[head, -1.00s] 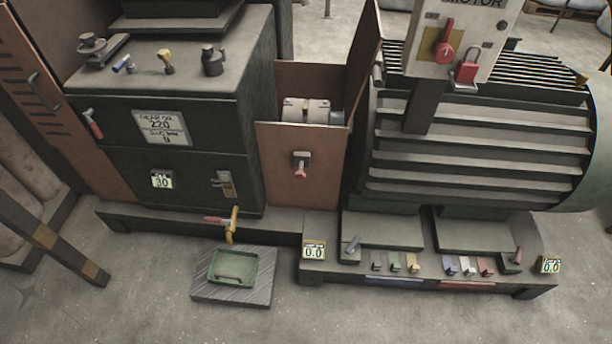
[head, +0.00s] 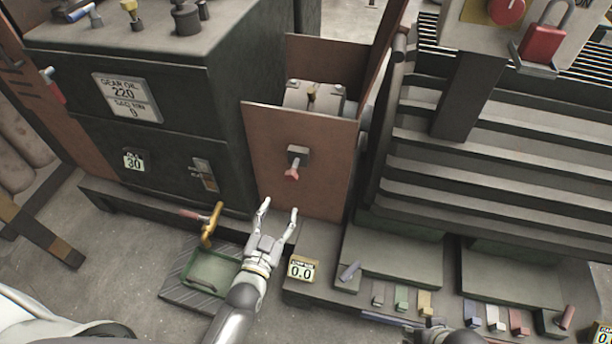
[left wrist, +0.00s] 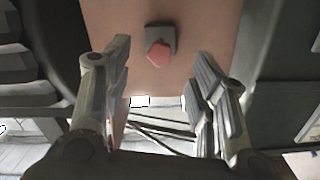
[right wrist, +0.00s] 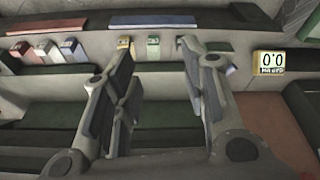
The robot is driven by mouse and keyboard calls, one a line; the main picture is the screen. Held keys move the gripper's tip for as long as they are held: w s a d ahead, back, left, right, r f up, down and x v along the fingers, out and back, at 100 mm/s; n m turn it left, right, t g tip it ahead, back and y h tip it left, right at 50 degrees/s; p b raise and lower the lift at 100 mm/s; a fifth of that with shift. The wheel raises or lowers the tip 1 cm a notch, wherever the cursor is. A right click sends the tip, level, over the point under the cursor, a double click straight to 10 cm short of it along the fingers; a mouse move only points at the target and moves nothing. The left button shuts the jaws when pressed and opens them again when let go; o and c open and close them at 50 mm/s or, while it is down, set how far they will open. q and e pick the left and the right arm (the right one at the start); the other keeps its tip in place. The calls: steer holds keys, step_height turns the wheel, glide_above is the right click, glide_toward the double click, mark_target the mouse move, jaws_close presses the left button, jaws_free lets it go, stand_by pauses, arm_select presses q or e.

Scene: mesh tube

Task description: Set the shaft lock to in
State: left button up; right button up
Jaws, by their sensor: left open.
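A red-tipped knob (head: 292,173) on a small grey block (head: 298,153) sticks out of the front of the brown panel (head: 325,190); it looks like the shaft lock. My left gripper (head: 279,207) is open and empty, below the knob in the head view. In the left wrist view the knob (left wrist: 158,55) shows ahead, between the open fingers (left wrist: 164,50) and apart from them. My right gripper shows only in part at the bottom edge of the head view. In the right wrist view the right gripper (right wrist: 155,50) is open and empty.
A dark gearbox cabinet (head: 190,165) stands left of the panel, and the ribbed motor (head: 490,150) stands right. A yellow valve handle (head: 211,225) and green tray (head: 208,270) lie left of my left gripper. A 0.0 display (head: 302,269) and several coloured tabs line the base.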

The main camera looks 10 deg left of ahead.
mark_target(290, 180)
arm_select(q)
steer(key=shift+t, duration=0.3)
steer(key=w, duration=0.3)
steer(key=w+r+b, duration=0.1)
steer(key=w, duration=0.3)
steer(key=w+b, duration=0.1)
steer(key=w, duration=0.2)
steer(key=shift+w+d+r, duration=0.15)
steer(key=shift+w+d, duration=0.05)
steer(key=shift+w, duration=0.65)
arm_select(e)
steer(key=v, duration=0.6)
steer(key=shift+w+d+r, duration=0.15)
steer(key=shift+w+d, duration=0.15)
arm_select(q)
jaws_close()
